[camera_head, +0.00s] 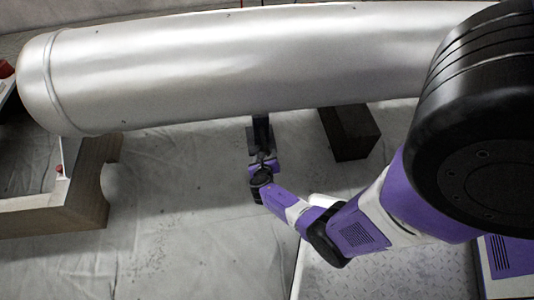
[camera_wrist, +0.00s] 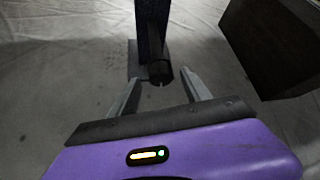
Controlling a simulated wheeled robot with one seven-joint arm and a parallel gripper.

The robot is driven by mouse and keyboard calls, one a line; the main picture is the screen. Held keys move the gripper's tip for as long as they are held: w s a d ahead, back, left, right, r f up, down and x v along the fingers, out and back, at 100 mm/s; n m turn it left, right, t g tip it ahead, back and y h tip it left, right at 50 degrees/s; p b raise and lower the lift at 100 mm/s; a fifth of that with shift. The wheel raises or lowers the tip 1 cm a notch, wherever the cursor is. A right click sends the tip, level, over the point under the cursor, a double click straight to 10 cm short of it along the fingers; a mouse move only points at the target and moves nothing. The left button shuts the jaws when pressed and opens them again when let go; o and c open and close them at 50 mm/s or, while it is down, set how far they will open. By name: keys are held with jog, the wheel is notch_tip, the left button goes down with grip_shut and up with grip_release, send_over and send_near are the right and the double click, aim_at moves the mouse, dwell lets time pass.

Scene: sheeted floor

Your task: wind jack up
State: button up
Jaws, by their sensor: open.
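The jack (camera_head: 261,133) is a dark upright post on a flat base, under the large silver cylinder. In the wrist view the jack (camera_wrist: 151,32) stands straight ahead, with a dark round end (camera_wrist: 160,71) low on its near side. My gripper (camera_head: 262,164) is at the lower part of the jack in the head view. In the wrist view my gripper (camera_wrist: 161,76) is open, one finger on each side of the round end. I cannot tell whether the fingers touch it. The jack's top is hidden by the cylinder in the head view.
The silver cylinder (camera_head: 230,65) spans the space above the jack. A dark block (camera_head: 348,132) stands to the right, also close on the right in the wrist view (camera_wrist: 275,45). A wooden support (camera_head: 85,190) is at the left. The sheeted floor (camera_head: 180,225) between is clear.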

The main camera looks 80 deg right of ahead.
jog(key=p+v, duration=0.4)
jog(key=v, duration=0.2)
jog(key=shift+a, duration=0.2)
dwell(0.6)
